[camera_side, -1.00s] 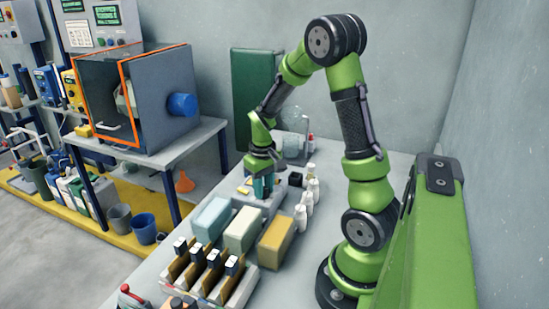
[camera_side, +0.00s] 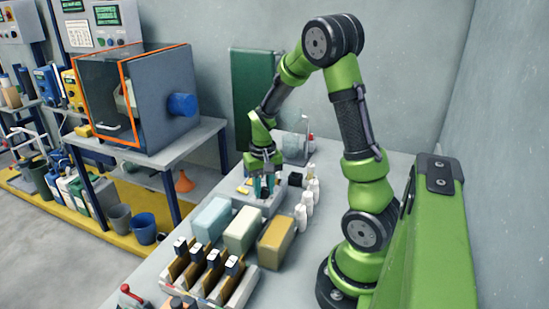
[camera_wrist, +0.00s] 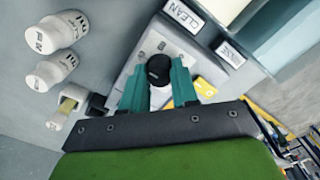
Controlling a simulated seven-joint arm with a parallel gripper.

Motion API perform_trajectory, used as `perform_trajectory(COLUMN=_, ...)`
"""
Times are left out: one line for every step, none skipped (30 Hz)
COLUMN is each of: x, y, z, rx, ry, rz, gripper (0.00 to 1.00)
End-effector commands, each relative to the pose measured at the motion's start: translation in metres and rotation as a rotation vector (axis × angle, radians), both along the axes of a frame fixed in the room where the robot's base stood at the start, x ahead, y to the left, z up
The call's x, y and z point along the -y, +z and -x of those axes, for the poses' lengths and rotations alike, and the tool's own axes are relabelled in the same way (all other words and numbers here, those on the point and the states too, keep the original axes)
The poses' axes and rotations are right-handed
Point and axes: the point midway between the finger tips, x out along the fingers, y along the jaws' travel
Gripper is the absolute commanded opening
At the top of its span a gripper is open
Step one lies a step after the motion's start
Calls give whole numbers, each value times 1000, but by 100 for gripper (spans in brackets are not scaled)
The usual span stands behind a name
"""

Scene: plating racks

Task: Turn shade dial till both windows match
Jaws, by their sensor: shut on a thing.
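My gripper (camera_side: 263,188) points down over a low grey unit (camera_side: 271,206) at the far end of the bench. In the wrist view, its teal fingers (camera_wrist: 158,85) are shut on a round black-topped knob (camera_wrist: 158,68), which I take as the shade dial. A whitish part shows between the fingers below the black top. The grey unit (camera_wrist: 140,60) lies around and behind the fingers in the wrist view. I cannot make out the two windows or their shades; the fingers and hand hide part of the unit.
Pale blue (camera_side: 211,219), cream (camera_side: 243,230) and tan (camera_side: 277,241) blocks stand nearer the camera. Several white bottles (camera_side: 301,216) stand close on the right. A small black item (camera_side: 295,179) is beside the unit. A rack with dark-topped pieces (camera_side: 213,259) is at the front.

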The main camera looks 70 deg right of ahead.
Motion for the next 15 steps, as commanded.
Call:
perform_trajectory(x=0, y=1, z=0, rx=1, ry=-1, rz=0, gripper=0)
perform_trajectory(x=0, y=1, z=0, rx=1, ry=-1, rz=0, gripper=0)
perform_trajectory(x=0, y=1, z=0, rx=1, ry=-1, rz=0, gripper=0)
perform_trajectory(x=0, y=1, z=0, rx=1, ry=-1, rz=0, gripper=30)
perform_trajectory(x=0, y=1, z=0, rx=2, ry=0, rz=1, gripper=35)
perform_trajectory(x=0, y=1, z=0, rx=2, ry=0, rz=1, gripper=41)
perform_trajectory(x=0, y=1, z=0, rx=2, ry=0, rz=1, gripper=46)
perform_trajectory(x=0, y=1, z=0, rx=1, ry=0, rz=0, gripper=50)
perform_trajectory(x=0, y=1, z=0, rx=1, ry=1, rz=0, gripper=54)
perform_trajectory(x=0, y=1, z=0, rx=1, ry=1, rz=0, gripper=54)
perform_trajectory(x=0, y=1, z=0, rx=1, ry=1, rz=0, gripper=54)
perform_trajectory(x=0, y=1, z=0, rx=1, ry=1, rz=1, gripper=54)
perform_trajectory(x=0, y=0, z=0, rx=1, ry=1, rz=1, gripper=54)
perform_trajectory(x=0, y=0, z=0, rx=1, ry=1, rz=1, gripper=54)
perform_trajectory(x=0, y=0, z=0, rx=1, ry=1, rz=1, gripper=54)
